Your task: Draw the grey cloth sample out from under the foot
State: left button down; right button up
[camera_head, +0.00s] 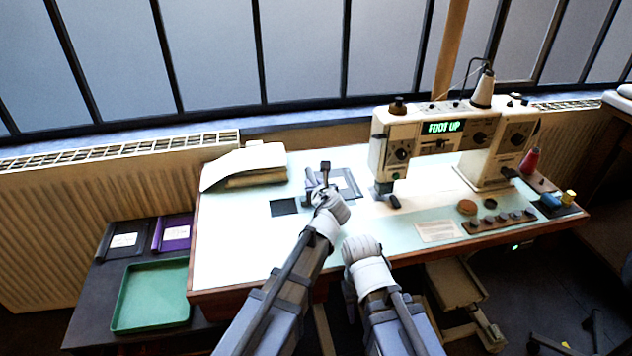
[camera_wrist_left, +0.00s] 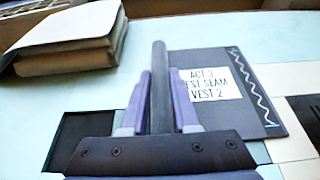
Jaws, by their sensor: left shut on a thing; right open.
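The grey cloth sample (camera_head: 346,183) lies flat on the table left of the sewing machine's foot (camera_head: 384,190), with a visible gap between them. In the left wrist view the sample (camera_wrist_left: 262,108) shows a white label and white zigzag stitching. My left gripper (camera_head: 318,178) is over the sample's left part. In the left wrist view its fingers (camera_wrist_left: 159,105) are shut on a dark upright grip at the sample's near-left side; the hand hides what lies below. My right gripper (camera_head: 360,246) is low at the table's front edge, with its fingers hidden behind the wrist.
The sewing machine (camera_head: 430,135) shows "FOOT UP". A dark square (camera_head: 285,207) is on the tabletop left of my left gripper. A beige folded stack (camera_head: 250,165) lies behind it. A green tray (camera_head: 125,318), a black sample (camera_head: 122,240) and a purple sample (camera_head: 174,233) are on the side table.

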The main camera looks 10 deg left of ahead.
pick_arm(q)
jog(key=shift+a, duration=0.1)
pick_arm(e)
jog(key=shift+a, duration=0.1)
pick_arm(q)
jog(key=c, duration=0.6)
grip_release()
jog(key=shift+s, duration=0.1)
jog(key=shift+s+r+p, duration=0.25)
jog(key=shift+s+p, duration=0.05)
jog(key=shift+s, duration=0.15)
jog(key=p+v, duration=0.2)
jog(key=v, duration=0.4)
jog(key=shift+s+r, duration=0.1)
jog(key=shift+s+d, duration=0.25)
jog(key=shift+d, duration=0.05)
jog(key=shift+w, duration=0.1)
pick_arm(e)
jog(key=r, duration=0.1)
jog(key=s+d+r, duration=0.1)
jog(key=d+r, duration=0.1)
jog(key=shift+s, duration=0.35)
